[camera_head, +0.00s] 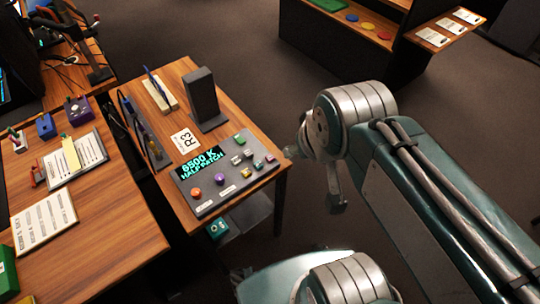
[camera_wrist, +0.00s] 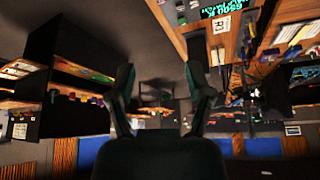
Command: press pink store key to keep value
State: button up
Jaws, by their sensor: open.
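The grey control panel (camera_head: 228,199) lies on the small wooden table in the head view. Its screen (camera_head: 201,163) reads "6500 K HALF PATCH" in cyan. An orange ball (camera_head: 195,193) and a purple ball (camera_head: 220,179) sit at its front. A green button (camera_head: 240,141) is at the back. My gripper (camera_wrist: 161,75) is open and empty in the wrist view. In the head view it hangs right of the table, apart from the panel.
A larger desk (camera_head: 120,235) with papers is at left. A shelf with coloured discs (camera_head: 352,18) is at the back. Floor to the right is open.

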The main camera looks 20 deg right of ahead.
grip_shut()
dwell(1.0)
